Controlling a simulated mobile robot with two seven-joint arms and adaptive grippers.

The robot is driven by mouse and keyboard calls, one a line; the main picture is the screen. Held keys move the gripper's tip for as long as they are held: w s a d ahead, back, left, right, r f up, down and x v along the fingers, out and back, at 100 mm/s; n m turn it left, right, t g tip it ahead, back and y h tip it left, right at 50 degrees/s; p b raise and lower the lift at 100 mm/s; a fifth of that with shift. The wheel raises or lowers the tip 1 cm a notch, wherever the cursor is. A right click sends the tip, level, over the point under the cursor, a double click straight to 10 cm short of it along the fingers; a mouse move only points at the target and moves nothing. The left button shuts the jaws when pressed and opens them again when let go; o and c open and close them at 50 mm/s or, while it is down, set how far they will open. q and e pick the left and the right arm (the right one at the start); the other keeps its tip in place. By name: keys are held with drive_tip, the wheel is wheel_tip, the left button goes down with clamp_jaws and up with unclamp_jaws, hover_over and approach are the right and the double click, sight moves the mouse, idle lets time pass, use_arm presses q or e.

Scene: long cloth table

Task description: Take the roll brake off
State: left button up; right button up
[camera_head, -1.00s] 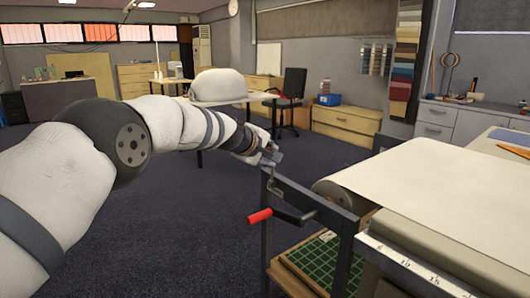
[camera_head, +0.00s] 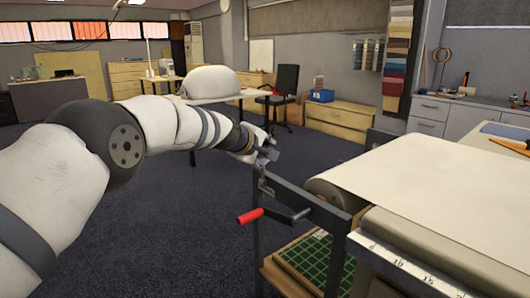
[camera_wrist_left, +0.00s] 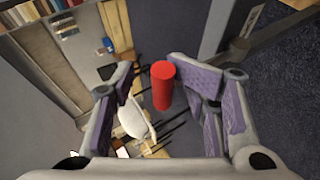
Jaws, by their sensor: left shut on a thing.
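The cloth roll (camera_head: 330,191) lies in a dark frame (camera_head: 257,240) at the left end of the table. A crank with a red handle (camera_head: 250,216) sticks out from the frame's left side. My left gripper (camera_head: 264,160) is at the top of the frame's far left post, above and behind the crank. What this grip joins to is hidden, and I cannot make out the brake in the head view. My right gripper is not in view.
Pale cloth (camera_head: 430,185) covers the table top, with a white ruler (camera_head: 400,270) along its near edge. A green gridded mat (camera_head: 307,262) lies on a shelf below. Open dark carpet (camera_head: 175,225) is left of the frame.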

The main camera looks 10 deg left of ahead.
use_arm(q)
drive_tip(key=shift+r, duration=0.35)
drive_tip(key=shift+s+a+r, duration=0.3)
drive_tip(key=shift+s, duration=0.15)
drive_tip(key=v, duration=1)
drive_tip(key=shift+s, duration=0.45)
drive_tip(key=shift+f, duration=0.25)
